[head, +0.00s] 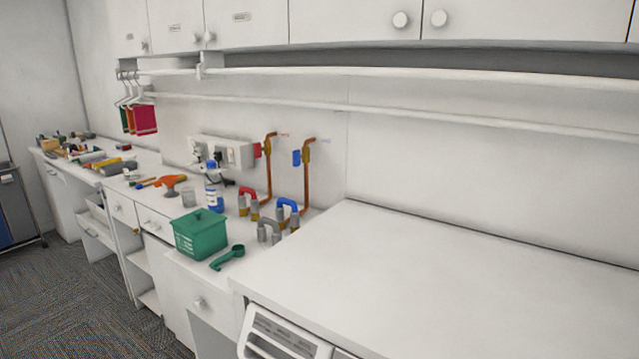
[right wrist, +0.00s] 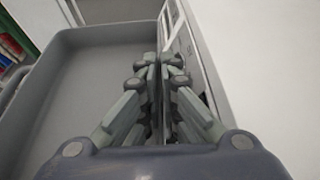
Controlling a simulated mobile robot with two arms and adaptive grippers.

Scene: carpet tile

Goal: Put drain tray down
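The drain tray (right wrist: 85,75) is a wide grey shallow tray with raised walls, filling the left half of the right wrist view. Its visible inside is empty. My right gripper (right wrist: 161,62) is at the tray's right side wall, with its fingertips close together on either side of that wall, so it looks shut on it. The fingers and palm hide part of the wall and the near end of the tray. The tray does not show in the head view. Neither gripper shows in the head view, and my left gripper is in no frame.
The white worktop (head: 430,285) at right is bare. A white slotted panel (head: 283,335) is below its front edge. Wall cabinets hang above.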

